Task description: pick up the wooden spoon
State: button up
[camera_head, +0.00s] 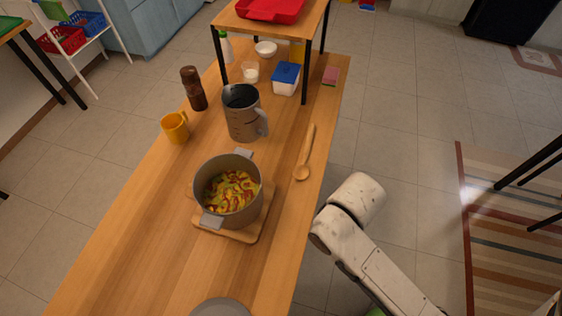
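The wooden spoon (307,151) lies flat on the right part of the wooden table (163,253), near its right edge. Its bowl points toward the camera and its handle points away. Nothing touches the spoon. My white arm comes in from the lower right, and its visible part is beside the table's right edge, a little below and right of the spoon. My gripper's fingers do not show in this view.
A pot of food (231,190) stands on a wooden board (243,235) left of the spoon. A grey jug (242,118) is up and left of it. A pink sponge (330,76) and blue-lidded container (286,78) are farther back. A raised shelf (262,26) stands behind.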

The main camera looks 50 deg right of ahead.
aim_at(301, 171)
jog(key=u, duration=1)
jog(key=k+l, duration=0.15)
jog(key=l, duration=0.2)
jog(key=k+l+u, duration=0.1)
jog(key=l, duration=0.3)
jog(key=k+l, duration=0.15)
jog(key=l, duration=0.2)
jog(key=k+l+u, duration=0.1)
jog(key=l, duration=0.3)
jog(key=k+l+u, duration=0.1)
jog(key=k+l, duration=0.1)
jog(key=l, duration=0.15)
